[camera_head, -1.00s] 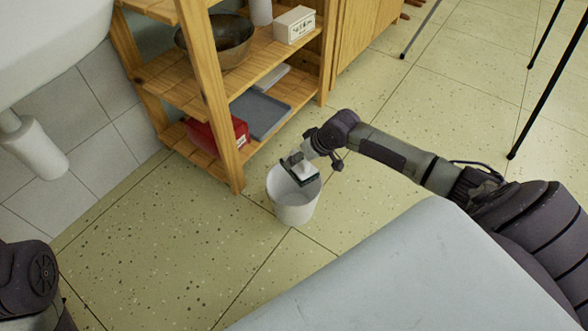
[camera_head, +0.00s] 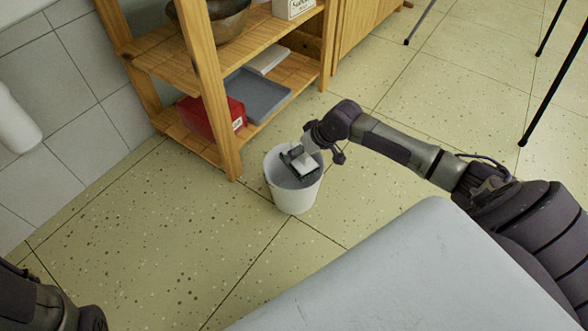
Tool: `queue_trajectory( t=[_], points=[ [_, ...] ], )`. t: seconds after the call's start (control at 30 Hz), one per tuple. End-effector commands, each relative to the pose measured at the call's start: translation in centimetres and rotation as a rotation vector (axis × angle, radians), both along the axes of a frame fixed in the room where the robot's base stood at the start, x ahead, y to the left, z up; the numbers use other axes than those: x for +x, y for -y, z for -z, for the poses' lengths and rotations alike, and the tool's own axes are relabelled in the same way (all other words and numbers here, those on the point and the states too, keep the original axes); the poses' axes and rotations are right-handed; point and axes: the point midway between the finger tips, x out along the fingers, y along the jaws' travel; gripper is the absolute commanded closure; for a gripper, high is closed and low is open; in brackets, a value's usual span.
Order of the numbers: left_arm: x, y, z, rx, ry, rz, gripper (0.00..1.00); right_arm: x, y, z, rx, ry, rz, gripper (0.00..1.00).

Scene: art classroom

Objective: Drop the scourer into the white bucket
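The white bucket (camera_head: 291,199) stands upright on the floor in front of the wooden shelf. My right gripper (camera_head: 295,165) points down into the bucket's mouth, its fingers at or just below the rim. A small dark greenish shape shows at the fingers, but I cannot tell it apart from the fingers themselves. I cannot make out the scourer for sure. Whether the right fingers are open or shut is too small to see. Part of my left arm shows at the bottom left corner; its gripper is out of view.
The wooden shelf (camera_head: 202,78) stands close behind the bucket, holding a bowl (camera_head: 213,22), a white box (camera_head: 293,8), a grey tray (camera_head: 258,95) and a red box (camera_head: 211,117). Thin dark legs (camera_head: 553,85) stand at the right. The floor left of the bucket is clear.

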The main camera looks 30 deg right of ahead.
Motion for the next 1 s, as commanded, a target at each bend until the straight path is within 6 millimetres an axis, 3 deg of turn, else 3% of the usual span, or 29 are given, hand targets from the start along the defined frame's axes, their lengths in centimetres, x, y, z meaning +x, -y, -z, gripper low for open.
queue_trajectory(
  t=[0.07,0.1,0.27,0.67,1.0],
  points=[
    [0.0,0.0,0.0,0.0,0.0,0.0,1.0,0.0,0.0,-0.1,0.0,0.001,0.0,0.66],
    [0.0,0.0,0.0,0.0,0.0,0.0,1.0,0.0,0.0,-0.1,0.0,0.001,0.0,0.3],
    [0.0,0.0,0.0,0.0,0.0,0.0,1.0,0.0,0.0,-0.1,0.0,0.001,0.0,0.04],
    [0.1,0.0,0.0,-0.001,-0.004,0.0,1.0,-0.2,0.1,-0.4,0.0,0.001,-0.001,0.04],
    [0.1,0.0,0.0,0.0,-0.002,0.0,1.0,-3.1,1.6,-5.7,-0.005,0.0,-0.002,0.04]
  ],
)
